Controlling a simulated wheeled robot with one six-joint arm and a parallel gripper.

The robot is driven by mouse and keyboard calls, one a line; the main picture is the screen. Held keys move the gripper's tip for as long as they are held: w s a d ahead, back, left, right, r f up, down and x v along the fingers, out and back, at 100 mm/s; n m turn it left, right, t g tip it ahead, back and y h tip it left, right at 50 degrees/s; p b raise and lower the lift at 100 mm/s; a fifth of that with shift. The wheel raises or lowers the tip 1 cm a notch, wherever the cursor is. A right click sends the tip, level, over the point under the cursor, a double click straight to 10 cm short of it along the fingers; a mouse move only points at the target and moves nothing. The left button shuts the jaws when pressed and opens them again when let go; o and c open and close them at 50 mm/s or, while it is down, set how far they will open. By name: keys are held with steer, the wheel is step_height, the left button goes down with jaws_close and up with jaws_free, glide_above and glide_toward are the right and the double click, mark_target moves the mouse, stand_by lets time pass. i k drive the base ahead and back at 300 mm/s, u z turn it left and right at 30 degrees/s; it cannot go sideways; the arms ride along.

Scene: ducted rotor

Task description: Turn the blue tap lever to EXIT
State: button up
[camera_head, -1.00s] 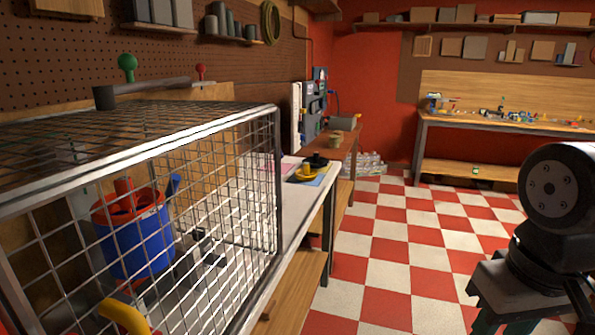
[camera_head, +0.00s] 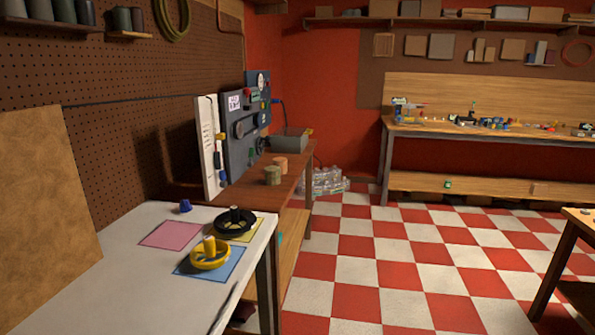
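I cannot pick out the blue tap lever for certain, and no EXIT marking is readable. Dark grey upright panels (camera_head: 239,150) with small coloured fittings stand on the brown bench by the left wall. A white panel (camera_head: 207,150) stands at their near end, seen nearly edge-on. A small blue piece (camera_head: 221,176) shows low by the white panel's edge, and another blue piece (camera_head: 276,101) sticks out at the panels' far right. Both are too small to identify. My gripper is not in view.
A white-topped table (camera_head: 110,285) is at the near left, with a yellow ring-shaped part (camera_head: 211,259) and a black one (camera_head: 235,222) on coloured sheets. A brown table (camera_head: 572,250) stands at the right edge. Wrapped bottles (camera_head: 325,182) lie beyond the brown bench (camera_head: 240,190). The checkered floor between is clear.

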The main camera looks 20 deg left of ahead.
mark_target(223, 183)
steer(key=u, duration=0.2)
steer(key=i, duration=1.9)
steer(key=u, duration=0.9)
steer(key=i, duration=0.7)
steer(key=u, duration=0.4)
